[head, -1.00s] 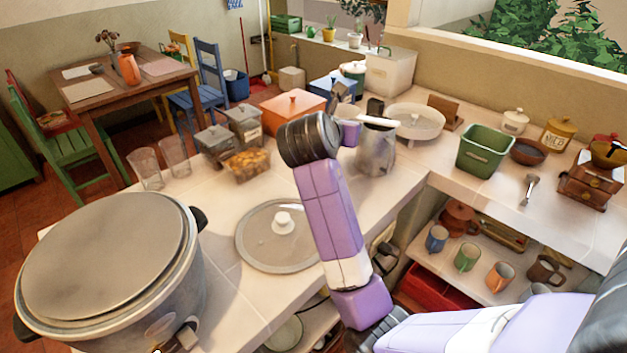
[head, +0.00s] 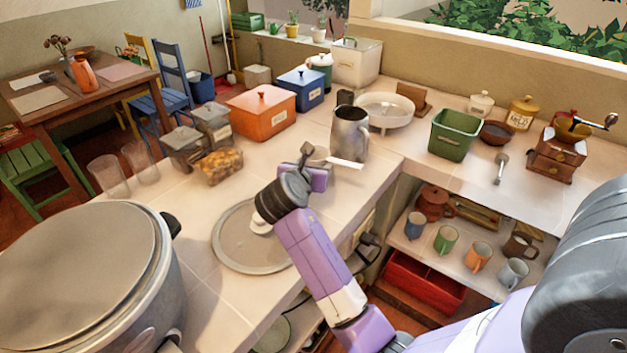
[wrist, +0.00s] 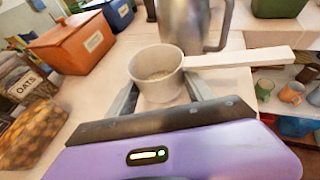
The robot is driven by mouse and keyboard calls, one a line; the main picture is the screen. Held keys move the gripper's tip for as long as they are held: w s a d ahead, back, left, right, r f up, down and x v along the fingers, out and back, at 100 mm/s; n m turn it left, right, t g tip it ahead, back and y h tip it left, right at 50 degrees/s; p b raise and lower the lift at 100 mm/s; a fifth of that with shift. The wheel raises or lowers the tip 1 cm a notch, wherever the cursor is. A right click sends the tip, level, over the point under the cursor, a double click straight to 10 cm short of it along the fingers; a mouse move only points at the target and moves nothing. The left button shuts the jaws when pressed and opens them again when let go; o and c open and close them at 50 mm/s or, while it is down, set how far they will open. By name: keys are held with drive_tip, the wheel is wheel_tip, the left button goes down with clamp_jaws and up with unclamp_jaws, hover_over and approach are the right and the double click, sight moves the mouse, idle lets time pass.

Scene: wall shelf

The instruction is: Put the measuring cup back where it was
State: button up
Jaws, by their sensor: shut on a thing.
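The measuring cup is a small cream-white cup with a long flat white handle. In the wrist view the measuring cup (wrist: 157,76) sits between the two fingers of my gripper (wrist: 163,98), upright, its handle pointing right. My gripper is shut on it. In the head view my gripper (head: 308,163) is over the counter, in front of the metal pitcher (head: 350,136), and the white handle of the measuring cup (head: 346,164) sticks out to its right. The cup's bowl is mostly hidden there by my gripper. I cannot tell the gap to the counter.
The glass lid (head: 235,245) lies left of my arm, partly covered by it. A large pot (head: 85,265) stands front left. Jars and an orange box (head: 262,112) stand behind. A green bin (head: 453,135) is at right. Mugs stand on the lower shelf (head: 462,255).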

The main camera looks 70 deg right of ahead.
drive_tip(key=shift+f, duration=2.15)
drive_tip(key=shift+f, duration=0.15)
drive_tip(key=o, duration=1.6)
drive_tip(key=shift+b, duration=0.3)
drive_tip(key=v, duration=1.2)
drive_tip(key=shift+p, duration=0.3)
drive_tip(key=shift+s, duration=0.1)
